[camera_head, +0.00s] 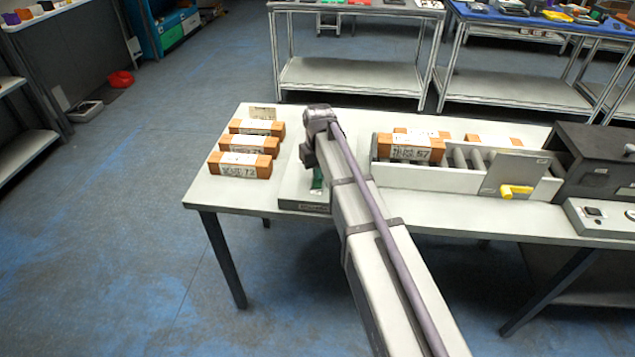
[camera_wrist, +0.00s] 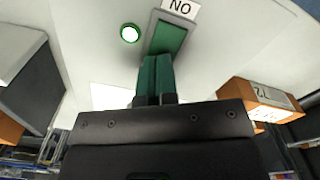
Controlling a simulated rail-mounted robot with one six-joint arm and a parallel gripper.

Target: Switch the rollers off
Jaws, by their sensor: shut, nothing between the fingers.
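In the wrist view, a white panel carries a green rectangular switch (camera_wrist: 169,37), a label (camera_wrist: 180,8) reading upside down as "NO", and a round lamp (camera_wrist: 130,33) lit with a green ring. My gripper (camera_wrist: 157,58) has its green fingers together and empty, their tips at the lower edge of the switch; I cannot tell whether they touch it. In the head view my gripper (camera_head: 318,182) is mostly hidden behind my arm, over the white panel (camera_head: 296,190). The rollers (camera_head: 476,158) lie in a white-sided conveyor to the right.
Several orange boxes with white labels (camera_head: 240,165) stand on the table (camera_head: 210,192) left of the panel. More boxes (camera_head: 411,147) sit on the conveyor. A dark machine (camera_head: 595,155) and a control box (camera_head: 600,217) stand at the right. A yellow handle (camera_head: 515,191) sticks out in front.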

